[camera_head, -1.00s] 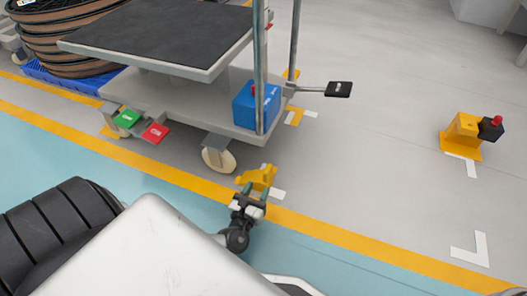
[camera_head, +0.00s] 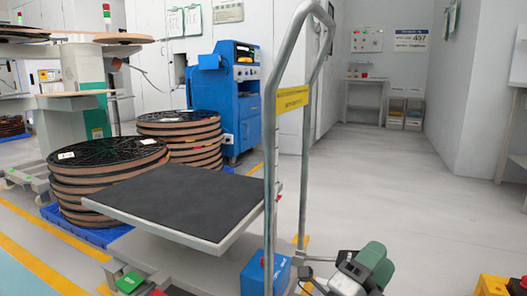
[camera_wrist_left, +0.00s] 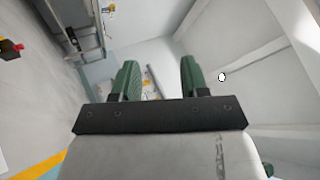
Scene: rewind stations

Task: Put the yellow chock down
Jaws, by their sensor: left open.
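My left gripper (camera_head: 376,262) is raised in the lower right of the head view, beside the cart's handle. Its green fingers are spread apart, and in the left wrist view (camera_wrist_left: 157,68) nothing is between them. My right gripper is not in view.
The cart's dark-topped deck (camera_head: 180,195) and tall handle (camera_head: 271,120) fill the middle. A blue box (camera_head: 262,275) sits on its lower deck. A yellow block (camera_head: 492,286) stands at the lower right. The grey floor (camera_head: 400,180) behind is clear.

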